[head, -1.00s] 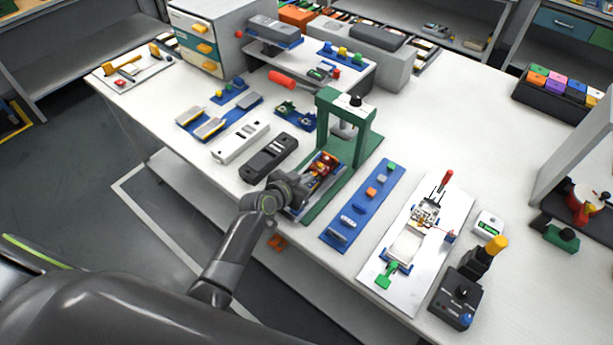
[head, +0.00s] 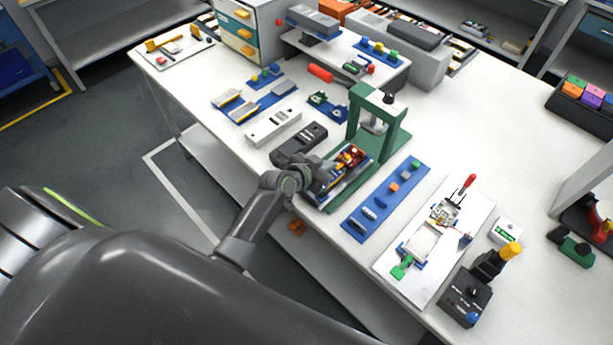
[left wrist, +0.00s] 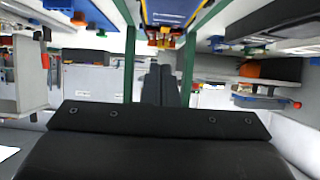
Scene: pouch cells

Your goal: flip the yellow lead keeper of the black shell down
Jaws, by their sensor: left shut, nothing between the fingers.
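The black shell (head: 337,190) seems to lie in a blue holder at the foot of the green press, with red and yellow parts (head: 352,156) showing at its far end. The yellow lead keeper is too small to single out in the head view. My left gripper (head: 322,176) is at the near left side of the shell and hides part of it. In the left wrist view its two dark fingers (left wrist: 164,84) are together with nothing between them. Yellow and red parts (left wrist: 163,40) show there just above the fingertips, below a blue part. My right gripper is not in view.
The green press (head: 387,125) stands over the back of the work spot. A black case (head: 298,145) and a white case (head: 272,127) lie to its left. A blue strip (head: 387,200) with small parts lies to its right, then a white board (head: 425,285).

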